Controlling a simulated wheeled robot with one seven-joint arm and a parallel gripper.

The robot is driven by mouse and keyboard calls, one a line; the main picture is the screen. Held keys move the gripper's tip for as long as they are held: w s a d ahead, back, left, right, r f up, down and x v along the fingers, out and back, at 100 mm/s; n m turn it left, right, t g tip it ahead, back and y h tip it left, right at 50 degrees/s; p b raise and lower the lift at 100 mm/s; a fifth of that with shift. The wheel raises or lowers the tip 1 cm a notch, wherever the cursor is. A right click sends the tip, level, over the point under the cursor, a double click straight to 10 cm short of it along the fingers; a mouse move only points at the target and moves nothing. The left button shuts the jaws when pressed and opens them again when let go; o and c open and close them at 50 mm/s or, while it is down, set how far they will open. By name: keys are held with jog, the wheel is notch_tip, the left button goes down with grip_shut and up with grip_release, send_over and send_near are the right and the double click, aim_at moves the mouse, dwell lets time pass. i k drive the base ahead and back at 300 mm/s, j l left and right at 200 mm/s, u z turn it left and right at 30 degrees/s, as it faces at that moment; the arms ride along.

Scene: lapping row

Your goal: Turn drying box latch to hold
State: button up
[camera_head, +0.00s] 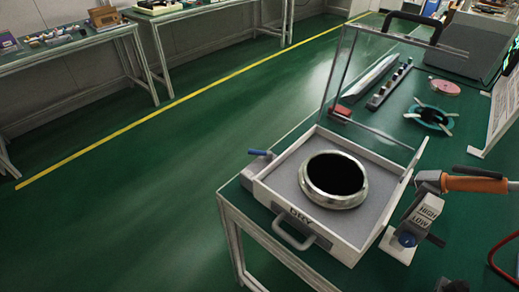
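The drying box (280,187) is a white, shallow box at the front corner of the green bench. Its clear lid (340,75) stands raised at the back. A thick metal ring with a dark opening (334,176) sits inside on the grey floor. A blue-tipped lever (261,153) sticks out at the box's left corner; it may be the latch, but no hold mark is readable. A grey pull handle (292,236) and a dark label are on the front. My gripper does not show clearly; a small dark part at the bottom edge cannot be identified.
Right of the box are a switch block marked HIGH and LOW (427,212) with a blue knob, and an orange-handled tool (475,184). A teal ring fixture (430,117) and long dark rack (389,86) lie behind. The green floor at left is clear.

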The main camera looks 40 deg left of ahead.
aim_at(268, 155)
jog(key=u, duration=0.65)
jog(key=j+u, duration=0.2)
jog(key=u, duration=0.15)
jog(key=j+u, duration=0.2)
jog(key=u, duration=0.2)
jog(key=j+u, duration=0.35)
jog(key=i+l, duration=0.05)
jog(key=l, duration=0.1)
